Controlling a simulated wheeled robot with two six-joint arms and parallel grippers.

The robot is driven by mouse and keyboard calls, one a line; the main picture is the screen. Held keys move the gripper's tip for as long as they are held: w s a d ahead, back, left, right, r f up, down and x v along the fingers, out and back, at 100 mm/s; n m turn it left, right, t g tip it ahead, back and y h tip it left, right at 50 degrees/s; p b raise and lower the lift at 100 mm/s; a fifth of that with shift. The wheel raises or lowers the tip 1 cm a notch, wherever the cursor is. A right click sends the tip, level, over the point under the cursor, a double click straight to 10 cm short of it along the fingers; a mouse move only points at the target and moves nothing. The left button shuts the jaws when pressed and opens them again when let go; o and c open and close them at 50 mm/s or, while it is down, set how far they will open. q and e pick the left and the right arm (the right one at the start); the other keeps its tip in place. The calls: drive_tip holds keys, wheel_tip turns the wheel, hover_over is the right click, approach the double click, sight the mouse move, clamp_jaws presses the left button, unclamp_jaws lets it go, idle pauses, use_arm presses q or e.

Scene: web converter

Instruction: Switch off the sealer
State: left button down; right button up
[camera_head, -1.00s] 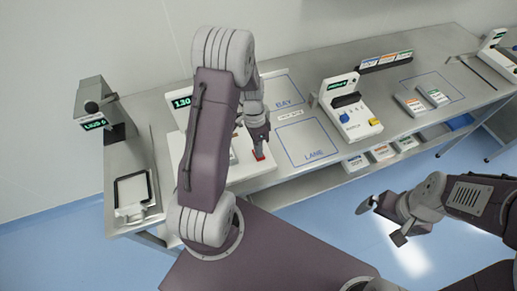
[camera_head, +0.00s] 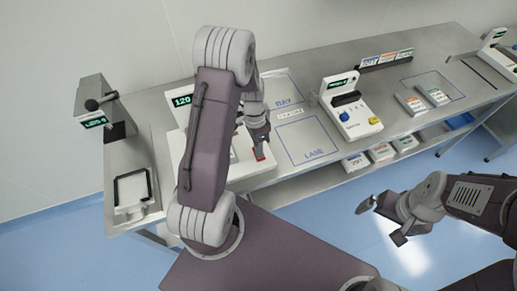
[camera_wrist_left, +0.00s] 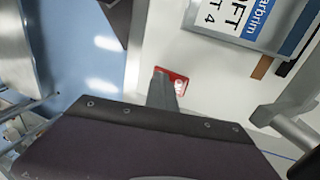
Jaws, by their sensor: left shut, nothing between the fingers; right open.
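The sealer (camera_head: 174,141) is the white machine behind my left arm, with a green-lit display (camera_head: 182,100) reading 120. A red switch (camera_head: 260,152) sits at its front right corner; it also shows in the left wrist view (camera_wrist_left: 181,86), with white marking on it. My left gripper (camera_head: 260,141) is shut and empty, its fingertips right at the red switch. In the wrist view the fingertip (camera_wrist_left: 161,80) overlaps the switch's left part; I cannot tell whether it presses it. My right gripper (camera_head: 382,219) is open and empty over the floor at right.
A lever device (camera_head: 103,105) with a tray (camera_head: 132,192) stands at left. Blue outlines marked BAY and LANE (camera_head: 306,140) lie right of the sealer. Another white machine (camera_head: 347,108) with blue and yellow knobs stands further right. My arm hides much of the sealer.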

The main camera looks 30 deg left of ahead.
use_arm(q)
drive_tip(key=shift+w+a+r, duration=0.15)
drive_tip(key=shift+w+a, duration=0.25)
drive_tip(key=shift+a, duration=0.05)
drive_tip(key=shift+w, duration=0.1)
drive_tip(key=shift+r, duration=0.1)
